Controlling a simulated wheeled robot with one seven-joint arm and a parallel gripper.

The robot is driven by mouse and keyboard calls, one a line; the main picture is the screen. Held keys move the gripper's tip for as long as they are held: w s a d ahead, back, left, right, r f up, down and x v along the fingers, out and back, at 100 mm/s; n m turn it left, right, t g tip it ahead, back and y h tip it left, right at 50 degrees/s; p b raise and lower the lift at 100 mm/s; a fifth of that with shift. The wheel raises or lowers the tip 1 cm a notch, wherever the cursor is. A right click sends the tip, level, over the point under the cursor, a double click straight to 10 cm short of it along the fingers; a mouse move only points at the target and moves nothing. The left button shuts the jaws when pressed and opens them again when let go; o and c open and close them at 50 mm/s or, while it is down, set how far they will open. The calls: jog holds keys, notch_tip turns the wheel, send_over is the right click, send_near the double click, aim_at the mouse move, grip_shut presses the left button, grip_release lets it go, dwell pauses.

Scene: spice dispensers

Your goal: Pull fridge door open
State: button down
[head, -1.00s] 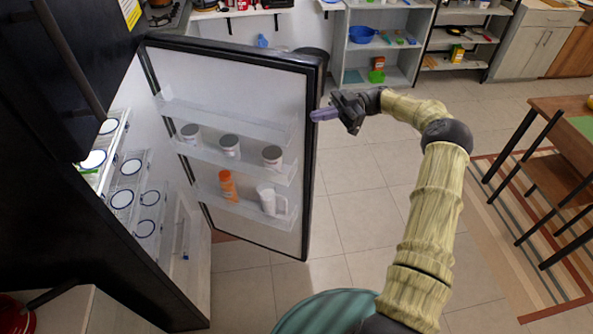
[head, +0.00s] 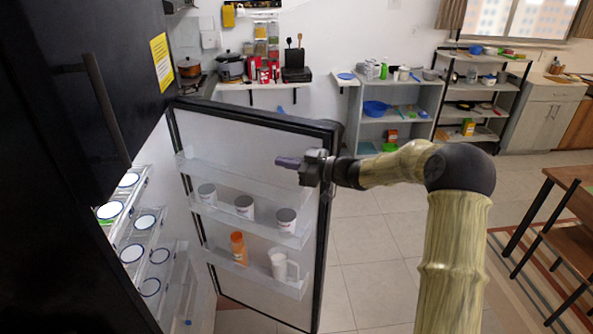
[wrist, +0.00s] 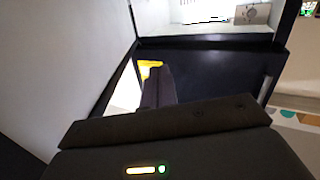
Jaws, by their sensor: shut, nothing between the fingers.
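The fridge door (head: 262,142) stands wide open, swung out to the right of the dark fridge (head: 60,230). Its inner side faces me and its shelves hold several white cups with dark lids, an orange bottle (head: 238,248) and a white mug (head: 283,265). My gripper (head: 288,162) is shut and empty, in front of the inner face of the door near its upper right edge. I cannot tell whether it touches the door. In the wrist view my gripper (wrist: 158,85) shows dark fingers close together, with a pale surface to the left.
Shelves (head: 385,115) stand at the back, and a wooden table (head: 565,185) is at the right. Tiled floor lies between.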

jog(key=s+d+f+m+t+h+b, duration=0.2)
jog(key=s+d+f+m+h+b, duration=0.1)
jog(key=s+d+f+m+h, duration=0.85)
jog(key=s+d+f+m+g+h+b, duration=0.1)
jog(key=s+f+g+h, duration=0.1)
jog(key=s, duration=0.9)
jog(key=s+d+f+m+g+h+b, duration=0.1)
jog(key=s+g, duration=0.3)
jog(key=s, duration=0.7)
jog(key=shift+d+f+m+h, duration=0.35)
jog(key=shift+d+f+h, duration=0.35)
jog(key=shift+f, duration=0.1)
